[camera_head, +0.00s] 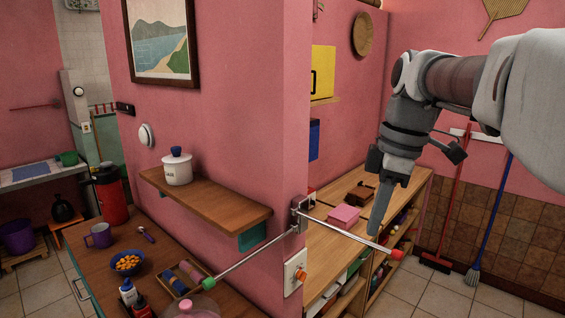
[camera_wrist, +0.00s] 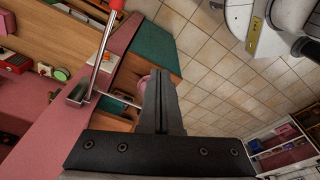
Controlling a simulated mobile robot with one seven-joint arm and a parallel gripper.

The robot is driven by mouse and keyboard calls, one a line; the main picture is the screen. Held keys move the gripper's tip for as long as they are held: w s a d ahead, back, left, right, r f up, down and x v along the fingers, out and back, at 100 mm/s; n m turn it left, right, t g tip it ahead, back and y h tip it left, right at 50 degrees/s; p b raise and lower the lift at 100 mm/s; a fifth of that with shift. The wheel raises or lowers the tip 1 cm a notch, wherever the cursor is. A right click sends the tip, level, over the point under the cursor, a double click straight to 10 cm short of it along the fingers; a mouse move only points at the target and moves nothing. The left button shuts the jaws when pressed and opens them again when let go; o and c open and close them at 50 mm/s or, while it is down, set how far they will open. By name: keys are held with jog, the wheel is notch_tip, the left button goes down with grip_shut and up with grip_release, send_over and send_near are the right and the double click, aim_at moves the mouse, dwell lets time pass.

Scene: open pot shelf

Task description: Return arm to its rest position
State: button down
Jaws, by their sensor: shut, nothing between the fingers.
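My gripper (camera_head: 376,228) hangs from my arm on the right of the head view, fingers pointing down. Its fingers are closed together and empty. They appear in front of the low wooden shelf unit (camera_head: 405,190), with the red-tipped metal rod near the fingertips; I cannot tell the gap between them. In the wrist view the shut fingers (camera_wrist: 159,95) point up the picture over the floor and partly hide a pinkish round thing (camera_wrist: 144,84).
Two metal rods (camera_head: 345,232) with red and green tips stick out from the pink wall corner. The counter (camera_head: 165,255) holds a mug, a bowl of orange things and bottles. A red broom (camera_head: 447,210) and a blue broom lean at the right. Tiled floor there is clear.

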jog(key=s+a+f+m+t+h+b, duration=0.1)
jog(key=s+f+m+t, duration=0.4)
jog(key=s+f+m, duration=0.6)
jog(key=s+m, duration=0.3)
jog(key=s, duration=0.1)
jog(key=shift+a+f+m+h, duration=0.2)
jog(key=shift+a+m+h, duration=0.05)
jog(key=shift+m+h, duration=0.05)
